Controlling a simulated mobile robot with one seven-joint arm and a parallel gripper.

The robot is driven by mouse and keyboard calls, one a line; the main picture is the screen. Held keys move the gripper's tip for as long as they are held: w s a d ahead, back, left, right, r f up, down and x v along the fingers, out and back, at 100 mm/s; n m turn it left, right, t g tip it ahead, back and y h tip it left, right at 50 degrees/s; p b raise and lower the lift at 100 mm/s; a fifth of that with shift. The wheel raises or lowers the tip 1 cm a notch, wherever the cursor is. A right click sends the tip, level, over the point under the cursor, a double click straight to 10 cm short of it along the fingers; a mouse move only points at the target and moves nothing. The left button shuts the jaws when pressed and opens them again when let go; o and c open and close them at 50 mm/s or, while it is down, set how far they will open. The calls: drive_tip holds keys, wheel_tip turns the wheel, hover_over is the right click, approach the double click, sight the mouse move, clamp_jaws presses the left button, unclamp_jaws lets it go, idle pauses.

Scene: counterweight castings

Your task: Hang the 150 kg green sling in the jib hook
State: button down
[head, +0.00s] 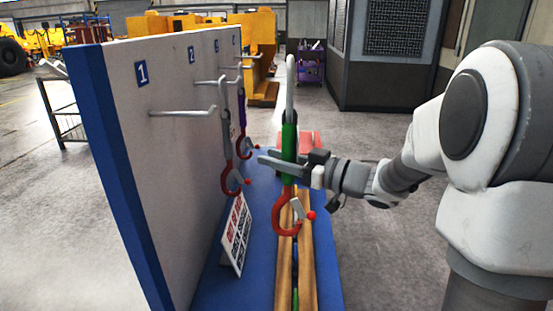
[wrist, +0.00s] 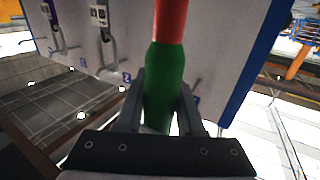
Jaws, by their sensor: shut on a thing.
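The green sling (head: 289,138) hangs upright in front of the peg board, with a pale elongated loop at its top and a red hook (head: 284,213) with a small red ball at its bottom. My gripper (head: 280,163) is shut on its green body from the right. In the wrist view the green body (wrist: 163,75) stands between the two fingers (wrist: 161,95), with a red part beyond it. I cannot make out a weight mark on it. I cannot identify the jib hook in either view.
The white peg board (head: 165,90) has blue number plates; peg 1 (head: 185,113) is bare. A grey sling (head: 227,130) and a purple sling (head: 241,110) hang farther along. Below are a tilted sign (head: 236,235) and wooden rails (head: 305,250) on a blue base. Open floor lies to the right.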

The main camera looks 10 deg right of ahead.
drive_tip(key=s+d+r+p, duration=0.1)
drive_tip(key=s+d+p, duration=0.2)
drive_tip(key=d, duration=1.2)
drive_tip(key=shift+d+r, duration=0.2)
drive_tip(key=shift+r, duration=0.05)
idle(1.5)
drive_tip(key=shift+d, duration=0.1)
idle(0.4)
